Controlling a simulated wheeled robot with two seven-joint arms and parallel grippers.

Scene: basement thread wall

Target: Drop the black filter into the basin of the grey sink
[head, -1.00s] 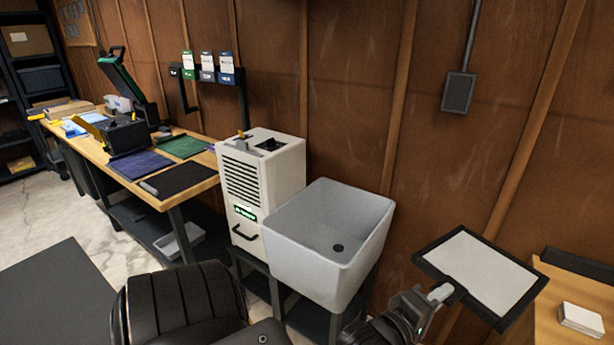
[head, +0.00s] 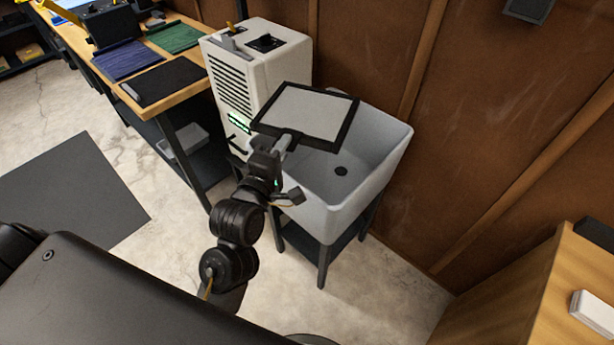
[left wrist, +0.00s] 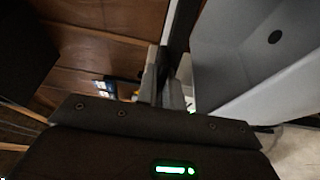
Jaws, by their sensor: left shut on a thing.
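The black filter (head: 305,113) is a flat black frame around a pale grey panel. My left gripper (head: 286,143) is shut on its near edge and holds it raised. In the head view the filter overlaps the left back part of the grey sink (head: 385,160) and hides some of its rim. I cannot tell its exact height above the rim. The basin looks empty, with a dark drain. In the left wrist view the gripper fingers (left wrist: 163,85) hold the filter's dark edge (left wrist: 180,28), and the sink (left wrist: 235,50) is on the right. My right gripper is not in view.
A white vented machine (head: 255,80) stands just left of the sink. A workbench (head: 190,95) with dark mats is further left, and a wooden table (head: 530,290) is at the lower right. A wooden wall (head: 480,120) stands behind the sink.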

